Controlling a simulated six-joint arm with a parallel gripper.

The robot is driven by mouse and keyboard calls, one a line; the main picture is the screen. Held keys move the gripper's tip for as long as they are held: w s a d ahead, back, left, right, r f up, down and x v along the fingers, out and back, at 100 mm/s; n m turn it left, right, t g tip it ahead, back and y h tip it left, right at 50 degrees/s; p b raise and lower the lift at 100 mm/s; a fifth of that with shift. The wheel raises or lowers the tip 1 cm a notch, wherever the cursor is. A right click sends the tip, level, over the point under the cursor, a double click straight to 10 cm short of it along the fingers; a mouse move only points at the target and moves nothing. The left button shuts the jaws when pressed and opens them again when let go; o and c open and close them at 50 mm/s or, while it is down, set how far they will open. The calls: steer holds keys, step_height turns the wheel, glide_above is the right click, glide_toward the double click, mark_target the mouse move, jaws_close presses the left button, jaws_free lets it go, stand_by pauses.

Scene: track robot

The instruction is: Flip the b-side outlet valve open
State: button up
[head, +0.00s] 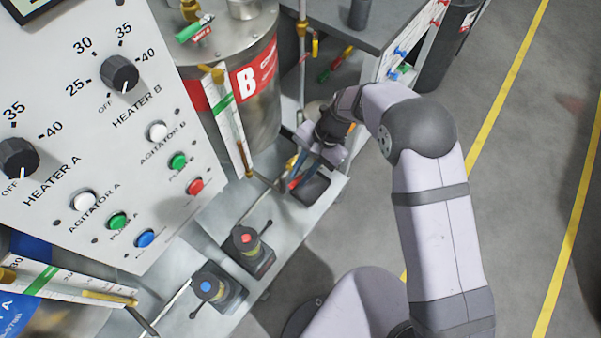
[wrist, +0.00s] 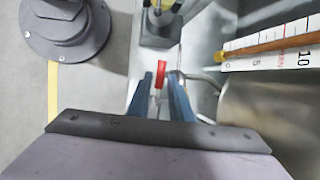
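A small red lever handle (wrist: 161,75), which looks like the outlet valve's lever beside tank B, shows in the wrist view between my fingertips. Some red also shows by the fingers in the head view (head: 292,184). My gripper (wrist: 160,82) has two blue fingers spread on either side of the lever, with a small gap visible around it. In the head view my gripper (head: 300,178) reaches down beside the lower right of tank B (head: 262,118). The valve body is mostly hidden by the gripper and arm.
A black block (head: 311,188) stands close to my fingers on the metal base plate; a dark fitting with yellow parts (wrist: 158,25) lies just beyond the lever. The level gauge (wrist: 270,48) and tank wall are close on the right. Red-topped (head: 246,240) and blue-topped (head: 207,287) units stand nearby.

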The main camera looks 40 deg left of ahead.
steer(key=shift+s+f, duration=0.1)
steer(key=shift+f, duration=0.2)
jaws_close()
steer(key=shift+s+t+p, duration=0.25)
steer(key=shift+t+p, duration=0.25)
steer(key=shift+t, duration=0.1)
steer(key=shift+s+f+t+p, duration=0.1)
steer(key=shift+f+t+p, duration=0.35)
steer(key=shift+t, duration=0.45)
